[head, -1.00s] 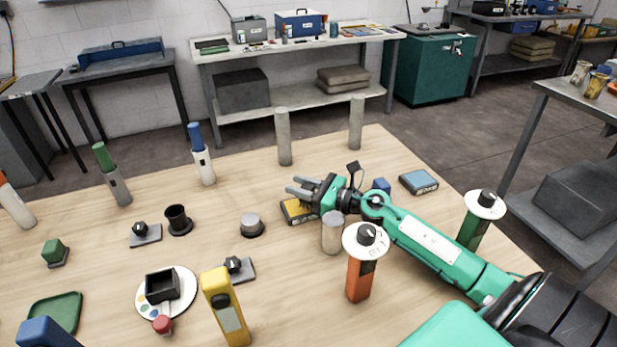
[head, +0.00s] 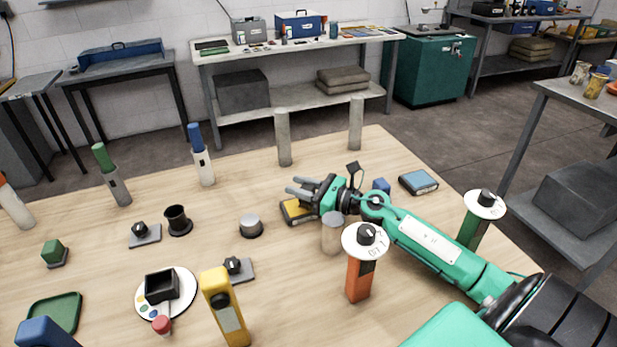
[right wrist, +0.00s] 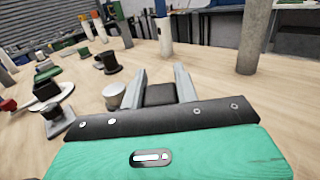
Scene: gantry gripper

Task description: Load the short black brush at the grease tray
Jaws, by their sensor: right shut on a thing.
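My right gripper (head: 291,186) is near the middle of the table, its fingers pointing left. In the right wrist view its fingers (right wrist: 158,74) stand apart with a dark block (right wrist: 160,94) between them. A yellow-edged box with a dark top (head: 298,211) shows just below the gripper in the head view. I cannot tell whether it is the same thing as the dark block. A shallow green tray (head: 45,312) lies at the lower left of the table. I cannot pick out the short black brush with certainty. My left gripper is not in view.
A grey cylinder (head: 332,240) and an orange post with a white disc (head: 358,282) stand close to my right arm. Grey posts (head: 284,140) stand behind. A black cup (head: 177,220), a round white plate (head: 184,302) and a yellow post (head: 228,315) are at left.

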